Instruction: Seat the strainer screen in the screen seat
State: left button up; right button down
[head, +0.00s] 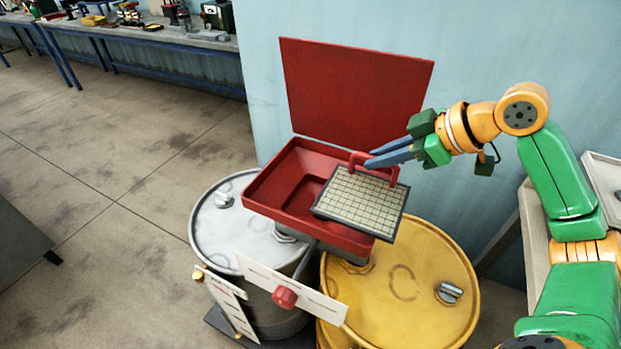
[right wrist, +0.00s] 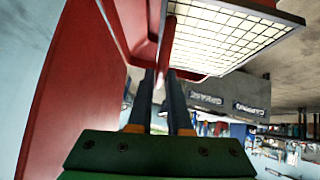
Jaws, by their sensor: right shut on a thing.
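The strainer screen (head: 362,203) is a pale square grid in a dark frame with a red handle (head: 394,177) at its back edge. My right gripper (head: 370,159) is shut on that handle from the right. The screen is at the right part of the open red box (head: 262,196), overlapping its right side; I cannot tell whether it touches the box. The screen seat is not clearly visible, and the screen covers part of the box interior. In the right wrist view, the fingers (right wrist: 170,80) pinch the handle and the grid (right wrist: 225,38) extends above. My left gripper is out of view.
The box's raised red lid (head: 356,88) stands behind it, near the blue wall. Below are a grey drum (head: 222,240) and a yellow drum (head: 425,290). White plates and a red knob (head: 284,297) are in front. A cluttered bench (head: 150,38) stands far left.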

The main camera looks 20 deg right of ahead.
aim_at(337, 174)
jog(key=p+x, duration=0.1)
jog(key=x, duration=0.3)
jog(key=d+p+x, duration=0.1)
jog(key=x, duration=0.4)
jog(key=d+p+x, duration=0.1)
jog(key=x, duration=0.4)
jog(key=shift+w+d+f+p, duration=0.15)
jog(key=shift+w+f+p, duration=0.2)
jog(key=shift+f, duration=0.25)
jog(key=shift+w+d+f, duration=0.15)
jog(key=shift+w+f, duration=0.05)
jog(key=shift+w, duration=0.05)
jog(key=c, duration=0.9)
grip_release()
jog(key=shift+w+d+f, duration=0.15)
jog(key=shift+w+d, duration=0.05)
jog(key=shift+w, duration=0.05)
jog(key=shift+o, duration=0.2)
jog(key=shift+s+a+r, duration=0.2)
jog(key=shift+r, duration=0.05)
pick_arm(q)
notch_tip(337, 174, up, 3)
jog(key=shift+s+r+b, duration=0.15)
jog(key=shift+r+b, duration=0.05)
jog(key=shift+b, duration=0.95)
pick_arm(e)
jog(key=v, duration=1.2)
